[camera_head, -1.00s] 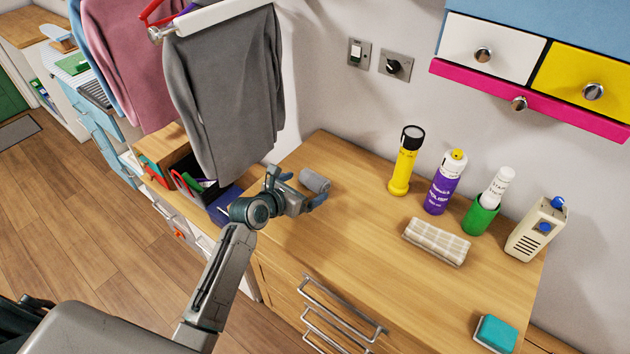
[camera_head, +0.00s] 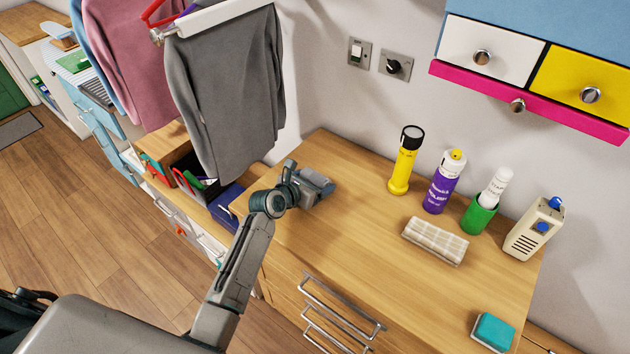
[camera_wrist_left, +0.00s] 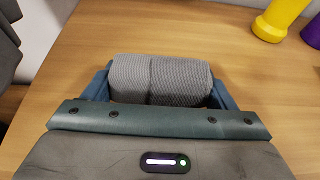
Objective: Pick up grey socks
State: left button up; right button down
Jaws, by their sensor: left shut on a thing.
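The grey socks (camera_wrist_left: 160,80) are a rolled grey bundle, lying crosswise between the blue fingers of my left gripper in the left wrist view. My left gripper (camera_head: 322,183) is shut on them at the left end of the wooden counter. In the head view the gripper mostly hides the socks. I cannot tell whether the socks still touch the counter. My right gripper is not in view.
On the counter (camera_head: 350,240) stand a yellow torch (camera_head: 403,165), a purple spray can (camera_head: 443,183), a green cup (camera_head: 480,214) and a cream box (camera_head: 534,232). A folded checked cloth (camera_head: 435,241) and a teal sponge (camera_head: 494,332) lie nearer. A grey sweater (camera_head: 228,95) hangs at left.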

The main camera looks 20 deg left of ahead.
aim_at(315, 175)
pick_arm(q)
jog(key=shift+r, duration=0.1)
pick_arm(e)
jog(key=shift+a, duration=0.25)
pick_arm(q)
jog(key=shift+r, duration=0.55)
notch_tip(315, 175, up, 2)
jog(key=shift+r+b, duration=0.25)
jog(key=shift+b, duration=0.2)
jog(key=s+a, duration=0.1)
jog(key=s, duration=0.4)
jog(key=s+b, duration=0.1)
jog(key=s, duration=0.4)
jog(key=s+a+r+b, duration=0.1)
jog(key=s, duration=0.4)
jog(key=shift+s+a+r, duration=0.1)
jog(key=shift+s+a, duration=0.2)
jog(key=shift+s, duration=0.1)
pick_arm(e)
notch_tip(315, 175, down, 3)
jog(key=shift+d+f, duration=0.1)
